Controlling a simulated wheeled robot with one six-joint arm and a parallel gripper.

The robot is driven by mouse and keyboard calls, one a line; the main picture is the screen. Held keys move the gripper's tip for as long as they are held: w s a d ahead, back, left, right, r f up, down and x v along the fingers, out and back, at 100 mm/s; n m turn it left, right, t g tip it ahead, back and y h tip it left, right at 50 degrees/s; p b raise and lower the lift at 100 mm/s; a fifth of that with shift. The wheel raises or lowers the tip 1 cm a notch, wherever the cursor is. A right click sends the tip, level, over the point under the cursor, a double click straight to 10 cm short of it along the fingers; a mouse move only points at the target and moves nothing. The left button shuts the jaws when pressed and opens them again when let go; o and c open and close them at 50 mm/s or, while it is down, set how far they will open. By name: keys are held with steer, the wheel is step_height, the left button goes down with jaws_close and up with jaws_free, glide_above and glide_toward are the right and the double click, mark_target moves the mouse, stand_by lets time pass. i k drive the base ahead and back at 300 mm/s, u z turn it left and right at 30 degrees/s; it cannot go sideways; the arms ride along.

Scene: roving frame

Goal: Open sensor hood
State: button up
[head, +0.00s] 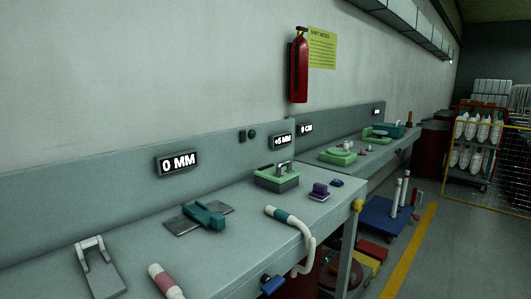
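No part is marked as the sensor hood, and I cannot tell for sure which one it is. A grey box with a green top and a handle (277,177) stands at the back of the near bench. A teal block (204,215) sits on a dark flat plate, left of that box. A grey plate with a raised white bracket (96,265) lies at the near left. My gripper is not in view.
The near bench (245,225) also bears a white hose with a teal band (285,216), a pink-banded white piece (165,280) and a purple block (319,191). A yellow-framed rack (490,150) stands right. Floor right of the yellow line is open.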

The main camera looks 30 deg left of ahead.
mark_target(278, 174)
steer(key=u, duration=0.7)
steer(key=i, duration=1.7)
steer(key=u, duration=0.75)
